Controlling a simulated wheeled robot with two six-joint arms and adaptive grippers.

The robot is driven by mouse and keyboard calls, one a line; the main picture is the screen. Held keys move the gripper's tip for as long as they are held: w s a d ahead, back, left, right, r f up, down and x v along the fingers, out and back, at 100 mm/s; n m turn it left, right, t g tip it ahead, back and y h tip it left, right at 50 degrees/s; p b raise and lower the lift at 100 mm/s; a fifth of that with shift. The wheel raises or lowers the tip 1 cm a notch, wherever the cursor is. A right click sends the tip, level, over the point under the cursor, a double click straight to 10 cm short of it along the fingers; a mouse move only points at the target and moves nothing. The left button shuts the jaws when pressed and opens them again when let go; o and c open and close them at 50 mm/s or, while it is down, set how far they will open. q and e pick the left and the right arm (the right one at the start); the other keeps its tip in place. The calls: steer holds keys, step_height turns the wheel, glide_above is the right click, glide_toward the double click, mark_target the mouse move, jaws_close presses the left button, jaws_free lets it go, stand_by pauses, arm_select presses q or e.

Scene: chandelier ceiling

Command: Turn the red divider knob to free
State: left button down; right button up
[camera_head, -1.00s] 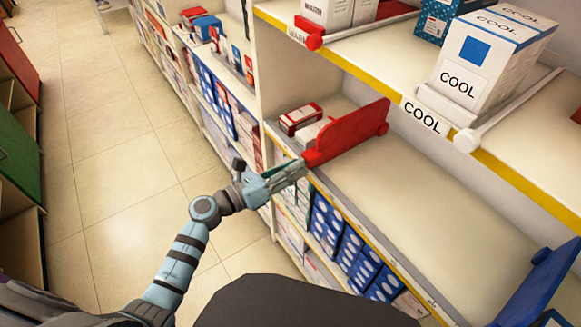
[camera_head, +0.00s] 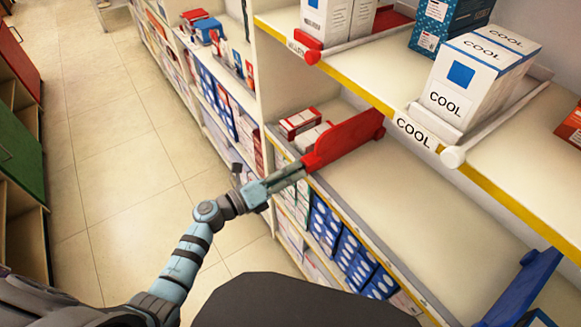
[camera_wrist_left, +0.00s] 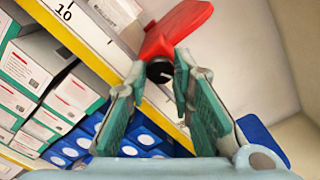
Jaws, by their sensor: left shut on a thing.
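The red divider (camera_head: 345,138) stands upright across the middle shelf, its front end at the shelf's front edge. It also shows in the left wrist view (camera_wrist_left: 178,28) above my fingers. A dark round knob (camera_wrist_left: 159,70) with a pale mark sits at the divider's front end. My left gripper (camera_head: 302,167) reaches the divider's front end from the aisle side. In the left wrist view, its two fingertips (camera_wrist_left: 161,66) close around the knob from both sides. The knob is hidden in the head view. My right gripper is not in view.
A blue divider (camera_head: 525,285) stands further right on the same shelf (camera_head: 420,200). Red-and-white boxes (camera_head: 300,121) lie left of the red divider. An upper shelf carries white COOL boxes (camera_head: 465,85). Several blue boxes (camera_head: 340,245) fill the shelf below. The aisle floor (camera_head: 110,180) is clear.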

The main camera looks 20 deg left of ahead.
arm_select(q)
steer(key=shift+n+p, duration=2.95)
steer(key=shift+n, duration=3.25)
steer(key=c, duration=1.4)
jaws_free()
